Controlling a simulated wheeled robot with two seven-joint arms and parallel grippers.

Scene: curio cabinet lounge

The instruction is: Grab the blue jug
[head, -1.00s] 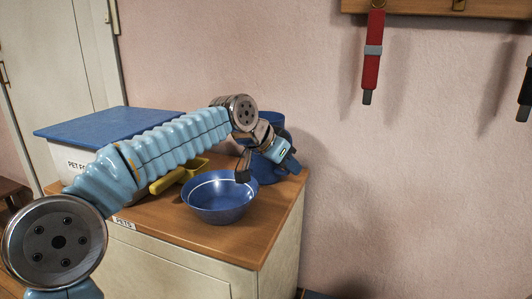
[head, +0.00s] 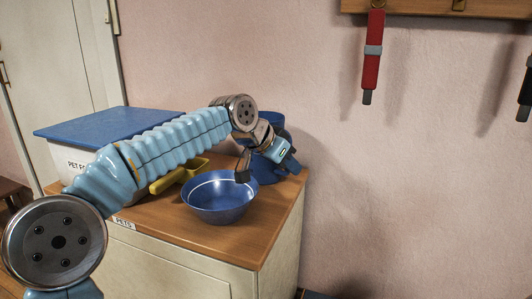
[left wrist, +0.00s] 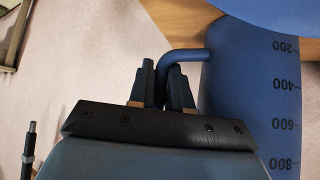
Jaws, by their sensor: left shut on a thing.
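The blue jug (head: 270,120) stands at the back right of the wooden cabinet top, partly hidden behind my left arm and gripper. In the left wrist view the jug (left wrist: 255,90) shows a scale with dark numbers, and its blue handle (left wrist: 185,56) reaches toward my gripper. My left gripper (head: 284,160) is at the jug's right side. In the left wrist view my left gripper's fingers (left wrist: 162,88) are shut on the handle, one on each side of it. My right gripper is in neither view.
A blue bowl (head: 221,208) stands in front of the jug, near my gripper. A yellow scoop (head: 178,177) lies behind it. A blue-lidded pet food bin (head: 105,122) is at the left. A red strap (head: 372,60) hangs on the wall.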

